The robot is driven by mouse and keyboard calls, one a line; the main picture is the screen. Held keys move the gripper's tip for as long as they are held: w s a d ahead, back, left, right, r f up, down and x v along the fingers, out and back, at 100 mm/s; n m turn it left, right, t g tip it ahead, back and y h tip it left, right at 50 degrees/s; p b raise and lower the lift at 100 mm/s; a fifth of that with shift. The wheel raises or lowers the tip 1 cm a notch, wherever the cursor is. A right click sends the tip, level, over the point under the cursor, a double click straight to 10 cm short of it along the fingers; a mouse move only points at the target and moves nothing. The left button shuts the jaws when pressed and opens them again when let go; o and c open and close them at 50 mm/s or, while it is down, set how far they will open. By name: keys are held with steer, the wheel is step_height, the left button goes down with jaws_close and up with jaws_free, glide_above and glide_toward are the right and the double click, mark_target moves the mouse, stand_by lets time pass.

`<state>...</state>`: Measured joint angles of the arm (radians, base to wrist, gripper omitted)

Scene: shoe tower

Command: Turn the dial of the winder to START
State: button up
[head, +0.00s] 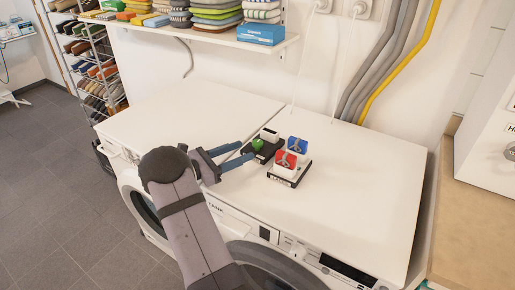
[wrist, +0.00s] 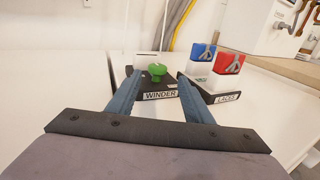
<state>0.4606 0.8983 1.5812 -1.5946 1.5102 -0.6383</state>
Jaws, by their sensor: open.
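The winder is a small dark box (wrist: 150,87) labelled WINDER, on top of the white machines. It carries a green knob (wrist: 157,71), which I take to be its dial; no START mark is readable. In the head view the green knob (head: 257,144) is on the left device. My gripper (wrist: 160,80) is open, and its two blue fingers point at the winder, one on each side of the knob in the wrist view. In the head view the fingertips (head: 247,152) are just left of the winder. I cannot tell whether they touch it.
Right beside the winder stands a device labelled LACES (wrist: 226,98) with a red switch (head: 285,160) and a blue switch (head: 297,145). The white machine top (head: 365,190) is clear to the right. A shelf with folded cloths (head: 205,32) hangs behind.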

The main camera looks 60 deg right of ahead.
mark_target(253, 145)
steer(key=shift+w+d+r, duration=0.1)
steer(key=shift+d, duration=0.25)
steer(key=shift+p+x, duration=0.75)
steer(key=shift+x, duration=2.85)
steer(key=shift+r, duration=0.1)
steer(key=shift+c, duration=0.4)
steer(key=c, duration=0.9)
